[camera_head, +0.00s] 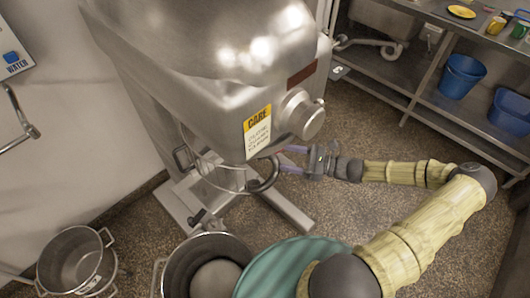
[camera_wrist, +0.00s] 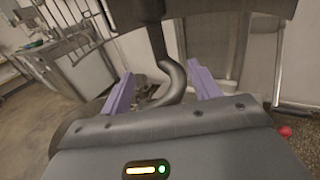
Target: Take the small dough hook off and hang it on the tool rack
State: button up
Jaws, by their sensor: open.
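The dough hook (camera_head: 265,182) is a grey curved metal hook hanging under the head of the big steel mixer (camera_head: 205,85), beside a yellow CARE label. In the wrist view the hook (camera_wrist: 172,82) runs down from a dark part above and curves between my two purple fingers. My gripper (camera_head: 283,158) reaches in from the right, just below the mixer head. It is open, with its fingers (camera_wrist: 163,92) on either side of the hook and visible gaps to it. I cannot make out the tool rack in either view.
A metal pot (camera_head: 105,268) stands on the floor at left. A larger pot (camera_head: 160,275) and a teal round thing (camera_head: 290,262) are in front. Steel shelving (camera_head: 425,95) at upper right holds a blue bucket (camera_head: 460,75) and blue basin (camera_head: 511,111). Speckled floor lies between.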

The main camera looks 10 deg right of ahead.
aim_at(273, 164)
jog(key=shift+p+x, duration=1)
jog(key=shift+x, duration=3.35)
grip_shut()
jog(key=shift+r, duration=0.25)
jog(key=shift+f+b, duration=1.6)
jog(key=shift+f, duration=1.4)
jog(key=shift+s+d, duration=0.1)
